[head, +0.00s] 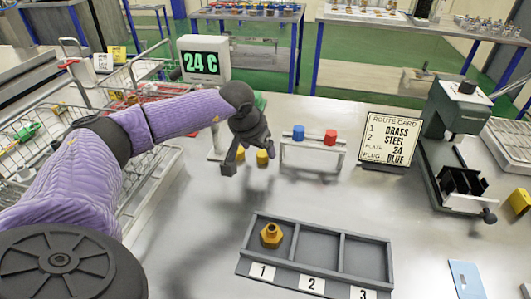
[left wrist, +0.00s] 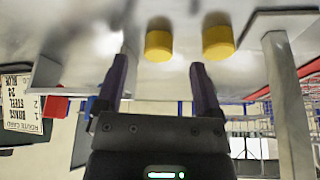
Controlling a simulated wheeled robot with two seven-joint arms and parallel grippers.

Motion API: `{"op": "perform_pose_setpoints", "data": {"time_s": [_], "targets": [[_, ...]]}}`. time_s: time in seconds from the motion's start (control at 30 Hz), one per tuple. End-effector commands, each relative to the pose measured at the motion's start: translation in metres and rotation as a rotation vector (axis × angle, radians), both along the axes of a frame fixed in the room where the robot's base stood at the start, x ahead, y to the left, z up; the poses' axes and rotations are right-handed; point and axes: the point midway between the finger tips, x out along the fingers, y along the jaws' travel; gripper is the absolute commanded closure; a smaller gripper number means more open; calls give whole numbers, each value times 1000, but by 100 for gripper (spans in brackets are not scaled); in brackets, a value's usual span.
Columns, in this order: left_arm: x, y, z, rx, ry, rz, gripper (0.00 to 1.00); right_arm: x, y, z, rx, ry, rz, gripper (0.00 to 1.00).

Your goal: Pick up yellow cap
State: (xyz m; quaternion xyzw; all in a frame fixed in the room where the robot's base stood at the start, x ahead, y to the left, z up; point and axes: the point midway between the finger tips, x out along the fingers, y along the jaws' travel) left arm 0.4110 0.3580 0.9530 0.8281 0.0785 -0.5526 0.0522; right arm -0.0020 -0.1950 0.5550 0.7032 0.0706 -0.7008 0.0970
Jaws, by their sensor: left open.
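Two yellow caps stand close together on the grey bench; in the head view one yellow cap (head: 262,158) shows beside my gripper's fingers and the other (head: 240,154) is partly hidden by them. My left gripper (head: 248,161) is open and points down close to them. In the left wrist view, which looks upside down, one yellow cap (left wrist: 158,45) appears ahead of the gap between the open fingers (left wrist: 161,66), with nothing held. The other yellow cap (left wrist: 218,41) lies just outside the finger on the right. My right gripper is not in view.
A rack (head: 313,156) with blue (head: 298,132) and red (head: 330,136) plugs stands right of the caps, beside a route card (head: 391,140). A numbered tray (head: 318,243) holds a brass fitting (head: 271,235).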

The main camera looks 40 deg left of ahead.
Motion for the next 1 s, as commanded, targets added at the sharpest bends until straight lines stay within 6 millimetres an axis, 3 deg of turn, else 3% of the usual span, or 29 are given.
{"op": "perform_pose_setpoints", "data": {"time_s": [0.03, 0.1, 0.37, 0.77, 0.8, 1.0], "targets": [[4, 0, -13, -1, 3, 1, 14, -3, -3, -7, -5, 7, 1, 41], [8, 1, -22, -2, 2, 1, 14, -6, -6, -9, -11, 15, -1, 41], [10, 1, -25, -1, 1, 1, 14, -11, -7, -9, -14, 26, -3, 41], [10, 1, -25, -1, 1, 1, 96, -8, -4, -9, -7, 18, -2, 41], [10, 1, -25, -1, 1, 1, 100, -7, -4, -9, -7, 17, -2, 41], [10, 1, -25, -1, 1, 1, 100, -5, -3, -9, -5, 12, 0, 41]]}}
